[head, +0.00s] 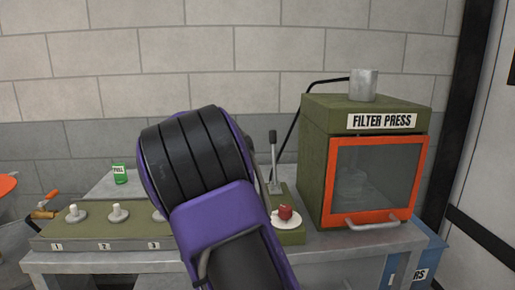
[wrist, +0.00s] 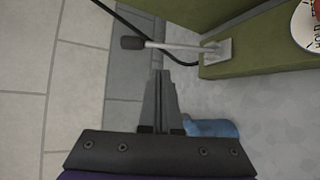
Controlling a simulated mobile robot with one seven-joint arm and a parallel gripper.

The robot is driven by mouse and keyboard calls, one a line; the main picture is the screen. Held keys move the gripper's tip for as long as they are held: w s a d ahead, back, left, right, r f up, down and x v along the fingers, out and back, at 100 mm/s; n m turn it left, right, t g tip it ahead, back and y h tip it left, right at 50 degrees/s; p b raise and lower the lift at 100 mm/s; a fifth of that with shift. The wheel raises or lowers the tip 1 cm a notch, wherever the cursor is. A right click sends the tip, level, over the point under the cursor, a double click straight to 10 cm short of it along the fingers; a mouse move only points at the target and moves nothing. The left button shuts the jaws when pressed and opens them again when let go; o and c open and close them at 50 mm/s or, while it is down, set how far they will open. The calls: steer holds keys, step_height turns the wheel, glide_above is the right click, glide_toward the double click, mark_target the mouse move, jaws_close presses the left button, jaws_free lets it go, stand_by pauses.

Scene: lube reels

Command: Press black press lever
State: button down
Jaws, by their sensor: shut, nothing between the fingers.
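The black press lever has a black grip (head: 272,136) on a thin metal rod. It stands upright on a green base (head: 290,238), left of the green filter press (head: 315,160). In the wrist view the black grip (wrist: 131,43) points left, and its rod runs to a metal bracket (wrist: 217,52). My gripper (wrist: 158,75) is shut and empty. Its tips appear just below the rod in that picture, with a small gap and no visible contact. In the head view my purple and black arm hides the gripper and part of the lever's base.
A red knob (head: 285,212) on a white dial sits in front of the lever. A black cable (head: 293,125) runs behind it. A numbered valve block (head: 85,243) and a green can (head: 119,174) are at left. A blue object (wrist: 212,128) lies beside my fingers in the wrist view.

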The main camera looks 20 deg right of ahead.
steer(key=shift+s+a+f, duration=0.1)
steer(key=shift+s+a, duration=0.4)
steer(key=shift+a, duration=0.2)
steer(key=shift+s+a+f, duration=0.1)
steer(key=shift+s+a, duration=0.4)
steer(key=shift+a, duration=0.15)
stand_by(1.5)
